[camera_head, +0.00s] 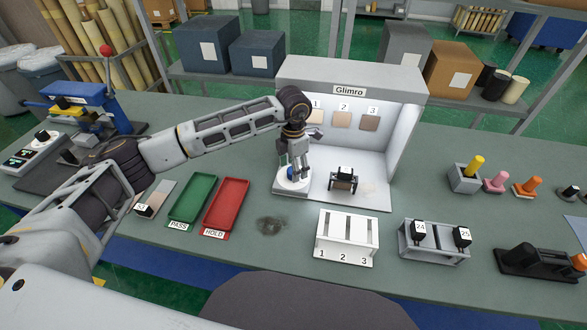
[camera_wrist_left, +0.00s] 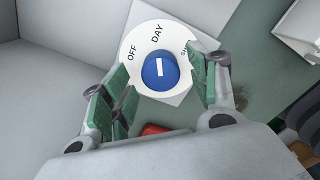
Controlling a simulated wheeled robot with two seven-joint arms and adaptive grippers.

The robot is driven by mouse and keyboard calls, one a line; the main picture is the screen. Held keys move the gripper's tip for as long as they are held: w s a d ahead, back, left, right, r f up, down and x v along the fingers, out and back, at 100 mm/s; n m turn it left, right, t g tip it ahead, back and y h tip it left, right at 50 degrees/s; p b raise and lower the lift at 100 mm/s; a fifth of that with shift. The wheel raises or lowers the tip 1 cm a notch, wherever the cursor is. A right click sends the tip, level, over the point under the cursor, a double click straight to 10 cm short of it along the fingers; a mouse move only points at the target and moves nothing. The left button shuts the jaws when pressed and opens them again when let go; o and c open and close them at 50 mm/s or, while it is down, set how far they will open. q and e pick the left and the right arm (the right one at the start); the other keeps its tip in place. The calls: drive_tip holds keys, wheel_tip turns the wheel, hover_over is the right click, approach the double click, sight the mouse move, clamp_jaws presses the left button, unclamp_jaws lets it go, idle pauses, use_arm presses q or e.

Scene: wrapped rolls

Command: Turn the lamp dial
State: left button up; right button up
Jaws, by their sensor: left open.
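The lamp dial is a blue knob (camera_head: 290,173) on a white disc at the left front of the light booth (camera_head: 350,92) marked Glimro. In the left wrist view the knob (camera_wrist_left: 159,72) has a white bar that lines up roughly with DAY. OFF is left of DAY, and a partly hidden label is to its right. My left gripper (camera_head: 298,170) points down over the dial. In the wrist view its open green-padded fingers (camera_wrist_left: 160,78) stand on either side of the knob; I cannot tell whether they touch it. My right gripper is not in view.
Green (camera_head: 193,198) and red (camera_head: 226,203) trays lie to the left. A white numbered rack (camera_head: 346,240) and a grey rack (camera_head: 434,240) stand in front.

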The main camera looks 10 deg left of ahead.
use_arm(q)
wheel_tip(320, 180, up, 11)
idle(0.5)
drive_tip(key=shift+s+f, duration=0.15)
idle(0.5)
